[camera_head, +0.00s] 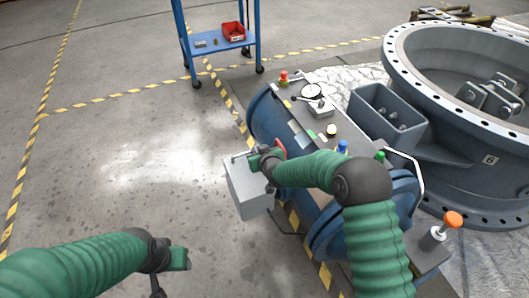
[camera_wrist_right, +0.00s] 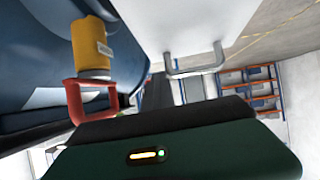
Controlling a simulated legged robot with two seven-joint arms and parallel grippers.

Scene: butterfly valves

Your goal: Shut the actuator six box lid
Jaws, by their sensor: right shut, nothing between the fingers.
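A light grey box (camera_head: 250,195) is on the left side of the blue actuator body (camera_head: 268,115). Whether its lid is open or closed cannot be told. My right gripper (camera_head: 262,160) is shut and empty at the box's upper edge, partly hiding it. In the right wrist view, a pale panel with a grey bar handle (camera_wrist_right: 195,66) is beyond the green gripper body (camera_wrist_right: 175,150); contact cannot be told. My left gripper (camera_head: 168,268) is low on the left, over open floor and away from the box; its fingers are unclear.
A yellow cylinder (camera_wrist_right: 91,46) and red bracket (camera_wrist_right: 88,92) are close to my right gripper. A blue cart (camera_head: 222,42) with a red bin (camera_head: 233,31) stands behind. A large grey flanged valve ring (camera_head: 455,150) is at right. The floor at left is clear.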

